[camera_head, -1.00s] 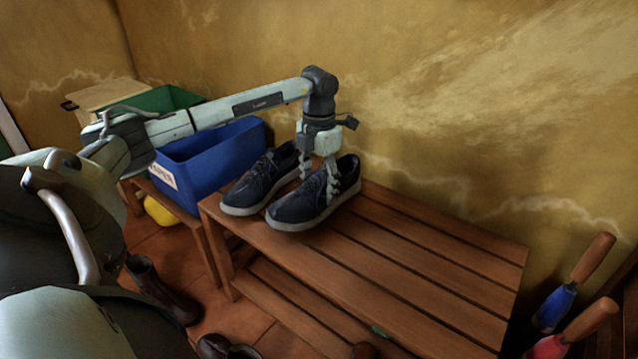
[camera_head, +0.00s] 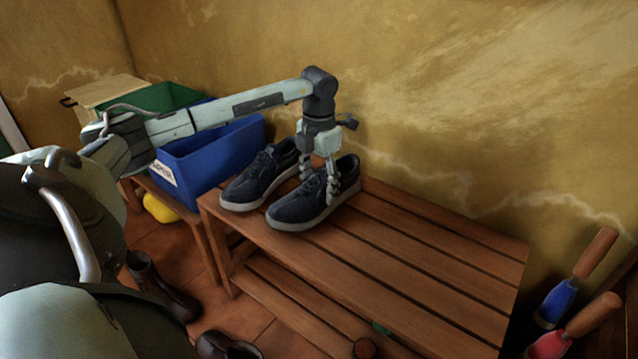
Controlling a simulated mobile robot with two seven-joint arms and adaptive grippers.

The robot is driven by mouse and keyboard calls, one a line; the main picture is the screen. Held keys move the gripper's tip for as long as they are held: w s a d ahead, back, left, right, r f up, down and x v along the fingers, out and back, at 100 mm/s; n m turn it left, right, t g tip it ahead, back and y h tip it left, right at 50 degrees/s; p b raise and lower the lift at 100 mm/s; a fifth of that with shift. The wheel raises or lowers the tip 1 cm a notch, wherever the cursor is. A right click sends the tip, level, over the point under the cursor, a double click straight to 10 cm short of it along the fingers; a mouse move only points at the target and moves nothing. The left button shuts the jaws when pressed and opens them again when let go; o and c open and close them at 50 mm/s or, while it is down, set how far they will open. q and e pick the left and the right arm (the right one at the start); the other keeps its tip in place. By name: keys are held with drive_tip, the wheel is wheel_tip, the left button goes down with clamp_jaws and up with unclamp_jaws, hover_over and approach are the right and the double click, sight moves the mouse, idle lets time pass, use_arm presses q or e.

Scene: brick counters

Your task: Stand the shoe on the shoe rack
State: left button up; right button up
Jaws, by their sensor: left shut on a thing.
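Two dark navy shoes with pale soles stand side by side, upright, on the left end of the slatted wooden rack (camera_head: 420,260). The nearer, right-hand shoe (camera_head: 298,208) is at my left gripper (camera_head: 319,185). The gripper points down, shut on this shoe near its ankle opening, with one finger on each side. The shoe's sole appears to rest on the slats. The other shoe (camera_head: 252,182) stands just to the left, close to the gripper's left finger. My right gripper is not in view.
A blue bin (camera_head: 215,160) and a green bin (camera_head: 160,97) stand left of the rack. Dark boots (camera_head: 160,290) are on the tiled floor. Trowels (camera_head: 575,285) with wooden handles are at the right. The rack's top is bare right of the shoes.

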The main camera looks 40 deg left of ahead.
use_arm(q)
drive_tip(key=shift+f, duration=0.2)
drive_tip(key=o, duration=1.4)
wheel_tip(320, 180, up, 12)
